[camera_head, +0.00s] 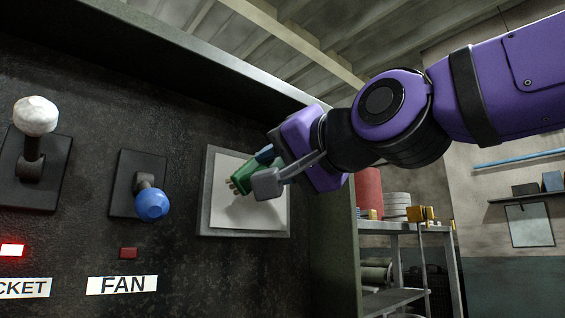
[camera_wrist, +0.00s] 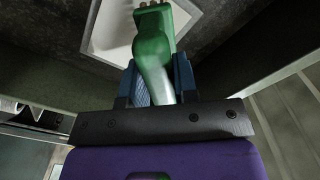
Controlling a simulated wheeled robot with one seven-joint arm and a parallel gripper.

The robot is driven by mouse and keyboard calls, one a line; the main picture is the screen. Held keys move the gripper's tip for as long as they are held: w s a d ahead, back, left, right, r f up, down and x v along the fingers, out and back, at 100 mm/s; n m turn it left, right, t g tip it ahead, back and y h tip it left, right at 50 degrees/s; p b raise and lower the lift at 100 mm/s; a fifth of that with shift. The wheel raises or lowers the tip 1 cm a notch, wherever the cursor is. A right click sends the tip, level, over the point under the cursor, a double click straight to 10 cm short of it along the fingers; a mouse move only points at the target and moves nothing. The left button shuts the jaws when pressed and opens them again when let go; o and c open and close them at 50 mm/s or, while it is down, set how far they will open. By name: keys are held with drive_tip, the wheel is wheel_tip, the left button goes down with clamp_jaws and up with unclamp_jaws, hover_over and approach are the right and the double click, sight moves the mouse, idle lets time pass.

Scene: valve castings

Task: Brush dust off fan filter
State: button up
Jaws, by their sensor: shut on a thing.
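The fan filter is a pale square panel in a grey frame (camera_head: 218,222), set in the dark wall at centre; part of it shows at the top of the wrist view (camera_wrist: 113,32). A green brush (camera_head: 243,178) is in front of the filter's upper left, its pale bristles at the left end. It also shows in the wrist view (camera_wrist: 153,45). My gripper (camera_head: 268,170) is shut on the brush handle, between blue-padded fingers in the wrist view (camera_wrist: 155,88). Whether the bristles touch the filter, I cannot tell. The brush and gripper hide part of the filter.
Left of the filter are a blue-knobbed lever (camera_head: 152,203) above a FAN label (camera_head: 122,284) and a white-knobbed lever (camera_head: 36,117). A red lamp (camera_head: 12,250) glows at far left; the one above FAN is dim. A loaded shelf rack (camera_head: 400,298) stands right.

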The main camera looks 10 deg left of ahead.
drive_tip(key=shift+x, duration=2.2)
drive_tip(key=shift+x, duration=0.95)
drive_tip(key=w+d, duration=0.2)
drive_tip(key=w, duration=0.1)
drive_tip(key=shift+d, duration=0.25)
drive_tip(key=shift+s+a, duration=1.35)
drive_tip(key=shift+s, duration=0.05)
